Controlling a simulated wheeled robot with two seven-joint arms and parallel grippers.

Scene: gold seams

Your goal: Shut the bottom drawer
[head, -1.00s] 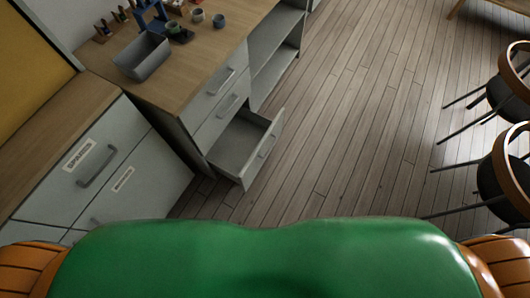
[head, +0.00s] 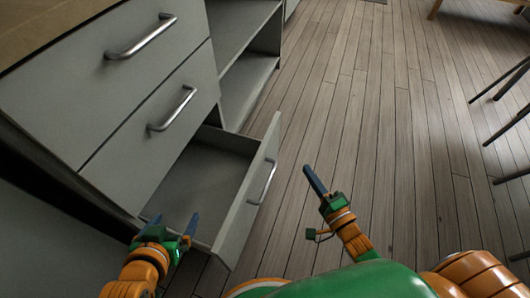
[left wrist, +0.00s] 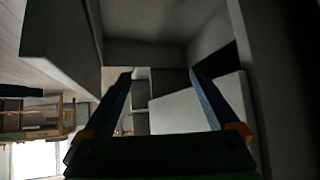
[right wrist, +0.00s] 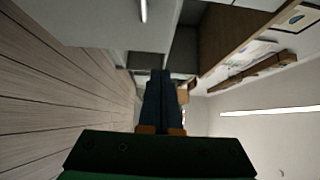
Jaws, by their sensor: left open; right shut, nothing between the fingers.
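The bottom drawer (head: 247,198) of the grey cabinet is pulled out and looks empty inside. Its front has a silver bar handle (head: 264,182). My left gripper (head: 178,222) is open and empty, over the near side of the open drawer. The left wrist view looks between its spread fingers (left wrist: 160,80) at grey panels. My right gripper (head: 308,170) is shut and empty, in front of the drawer on its right, apart from the drawer front and handle. Its closed fingers (right wrist: 161,95) show in the right wrist view.
Two upper drawers (head: 105,75) above are shut, with protruding handles. Open shelves (head: 245,75) stand beyond them. The plank floor (head: 370,130) right of the drawer is clear. Dark chair legs (head: 505,90) stand at the far right.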

